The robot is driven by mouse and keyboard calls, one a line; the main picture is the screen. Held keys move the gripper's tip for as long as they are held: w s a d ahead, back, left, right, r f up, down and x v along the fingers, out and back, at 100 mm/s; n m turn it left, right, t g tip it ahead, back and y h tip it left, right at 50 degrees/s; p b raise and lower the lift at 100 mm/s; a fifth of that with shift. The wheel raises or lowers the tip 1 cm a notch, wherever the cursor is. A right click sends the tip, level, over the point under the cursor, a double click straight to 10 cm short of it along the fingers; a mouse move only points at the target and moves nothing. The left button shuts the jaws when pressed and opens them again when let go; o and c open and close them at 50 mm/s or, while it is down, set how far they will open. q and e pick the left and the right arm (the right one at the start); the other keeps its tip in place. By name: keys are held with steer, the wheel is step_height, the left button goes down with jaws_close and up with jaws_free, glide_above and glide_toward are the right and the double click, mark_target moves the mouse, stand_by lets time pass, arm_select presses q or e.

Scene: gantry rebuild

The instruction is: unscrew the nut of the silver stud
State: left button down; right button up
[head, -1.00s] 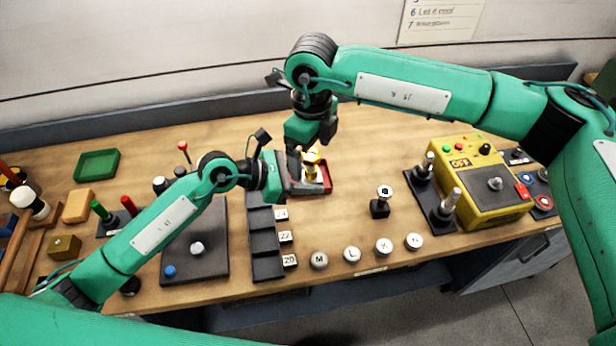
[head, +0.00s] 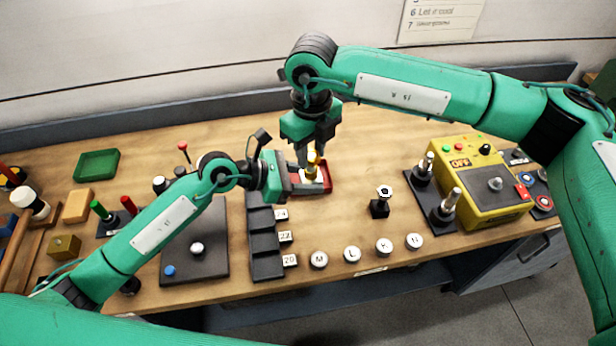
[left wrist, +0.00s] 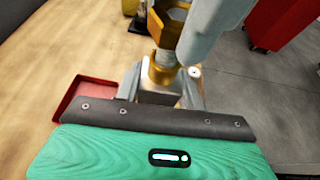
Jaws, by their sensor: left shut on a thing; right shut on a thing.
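A brass-coloured hex nut (left wrist: 172,18) sits at the top of an upright stud in the left wrist view. Below it are a short silver section (left wrist: 165,58) and a brass collar (left wrist: 158,74). In the head view the brass-coloured piece (head: 312,172) stands over a red tray (head: 326,180). My left gripper (head: 302,180) comes in low from the left and is shut on the lower part of the stud. My right gripper (head: 312,155) points down from above and is shut on the nut; its grey finger (left wrist: 212,30) hides part of it.
A black stepped rack (head: 266,240) with numbered tags stands close in front. A small black block (head: 379,209) with a silver hex-topped piece is to the right, before a yellow control box (head: 480,185). Several lettered round knobs line the front edge.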

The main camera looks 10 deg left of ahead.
steer(key=n, duration=0.4)
steer(key=shift+n, duration=0.3)
steer(key=n, duration=1.3)
steer(key=shift+n, duration=0.4)
steer(key=shift+r, duration=0.25)
steer(key=shift+r, duration=0.35)
steer(key=shift+r, duration=0.7)
steer(key=shift+r, duration=0.25)
